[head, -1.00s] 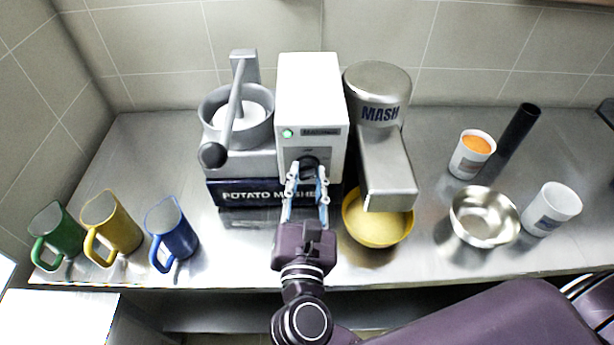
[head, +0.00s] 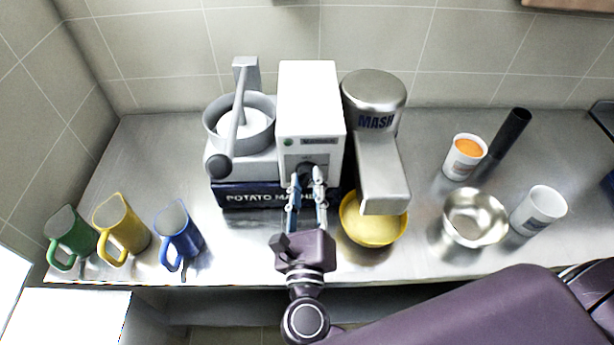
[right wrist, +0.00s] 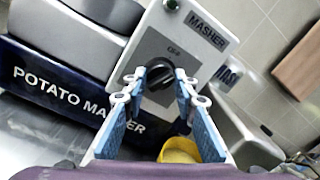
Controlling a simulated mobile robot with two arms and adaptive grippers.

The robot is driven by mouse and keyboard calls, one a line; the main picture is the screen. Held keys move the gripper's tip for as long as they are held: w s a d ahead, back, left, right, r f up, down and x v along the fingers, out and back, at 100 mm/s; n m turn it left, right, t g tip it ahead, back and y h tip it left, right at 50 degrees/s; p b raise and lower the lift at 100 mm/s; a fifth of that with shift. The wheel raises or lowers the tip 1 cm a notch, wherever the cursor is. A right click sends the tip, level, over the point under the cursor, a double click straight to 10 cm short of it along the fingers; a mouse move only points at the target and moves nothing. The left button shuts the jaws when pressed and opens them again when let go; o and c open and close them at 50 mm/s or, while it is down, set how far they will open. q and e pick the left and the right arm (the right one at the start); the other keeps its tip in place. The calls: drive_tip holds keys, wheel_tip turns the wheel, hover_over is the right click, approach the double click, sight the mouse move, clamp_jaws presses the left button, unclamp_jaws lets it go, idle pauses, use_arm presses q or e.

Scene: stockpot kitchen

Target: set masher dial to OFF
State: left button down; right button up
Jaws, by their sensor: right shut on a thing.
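The potato masher machine has a white box (head: 308,95) labelled MASHER, with a black dial (right wrist: 157,74) on its grey front panel. The round lamp (head: 289,141) on the box looks dark green, and it shows partly in the right wrist view (right wrist: 172,4). My right gripper (head: 306,182) is at the panel, its blue-padded fingers shut on the dial. In the right wrist view the fingertips (right wrist: 158,84) sit on either side of the dial. The dial's marks are too small to read surely. My left gripper is not in view.
A yellow bowl (head: 373,234) stands under the MASH spout (head: 384,190). Green, yellow and blue jugs (head: 179,238) stand at the left. A metal bowl (head: 474,238), white cups (head: 539,210) and a black cylinder (head: 510,132) stand at the right. Counter between spout and metal bowl is clear.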

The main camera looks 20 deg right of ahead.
drive_tip(key=n+p, duration=0.2)
drive_tip(key=n, duration=0.1)
drive_tip(key=shift+r+n, duration=0.15)
drive_tip(key=shift+n, duration=0.15)
drive_tip(key=shift+n+y+p, duration=0.3)
drive_tip(key=shift+n+p, duration=0.3)
drive_tip(key=shift+n, duration=0.3)
drive_tip(key=o, duration=1.2)
drive_tip(key=shift+c, duration=0.2)
drive_tip(key=v, duration=1.2)
drive_tip(key=shift+f, duration=0.35)
